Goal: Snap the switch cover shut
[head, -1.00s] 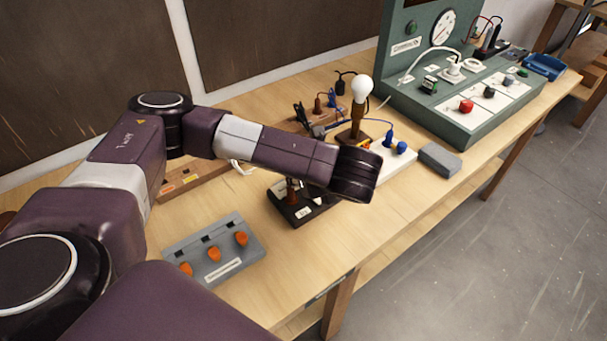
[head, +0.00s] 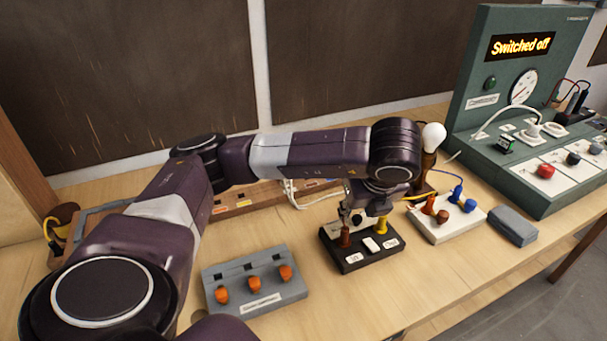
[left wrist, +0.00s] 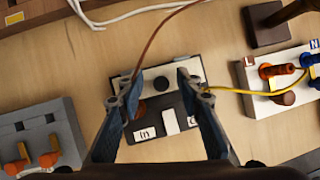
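The switch is a black block (head: 350,259) with a white rocker (head: 372,244), white labels, a brown plug (head: 344,236) and a yellow plug (head: 381,226). In the left wrist view, a pale strip (left wrist: 178,73) with a dark round spot lies along the switch's far side; it looks like the cover, but I cannot tell how far it is open. My left gripper (head: 365,213) points down just above the switch's back. In the left wrist view its blue-padded fingers (left wrist: 158,92) are apart, over the strip and block. Contact cannot be told. My right gripper is out of view.
A grey block with orange knobs (head: 254,290) stands to the left. A white terminal block (head: 446,229), a lit-looking bulb (head: 433,137) and a grey box (head: 512,226) are to the right. The green panel (head: 525,100) reads "Switched off". A yellow wire (left wrist: 232,91) and brown wire (left wrist: 153,38) run close to the fingers.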

